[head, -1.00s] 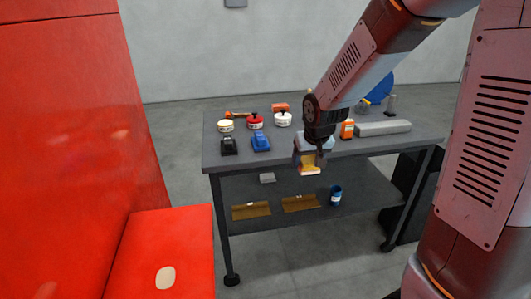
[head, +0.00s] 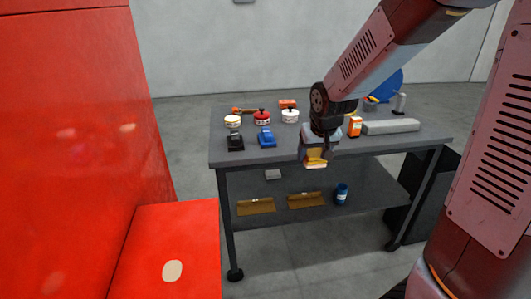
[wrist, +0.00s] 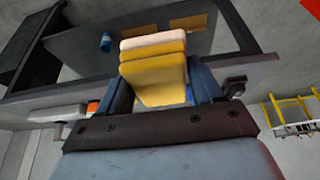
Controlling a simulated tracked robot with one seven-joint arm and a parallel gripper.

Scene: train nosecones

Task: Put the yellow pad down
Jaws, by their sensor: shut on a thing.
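The yellow pad (wrist: 153,72) is a yellow block with a pale layer at its outer end. My gripper (head: 315,154) is shut on it, and the wrist view shows a finger on each side of the pad. In the head view the yellow pad (head: 316,160) hangs below my gripper at the front edge of the grey table (head: 275,155). I cannot tell whether the pad touches the table.
On the tabletop are a black sander-like tool (head: 235,142), a blue one (head: 266,137), several small tins, an orange bottle (head: 354,126) and a long grey block (head: 390,126). The lower shelf holds brown pieces (head: 256,206) and a blue can (head: 341,193). Red bodywork (head: 70,130) stands left.

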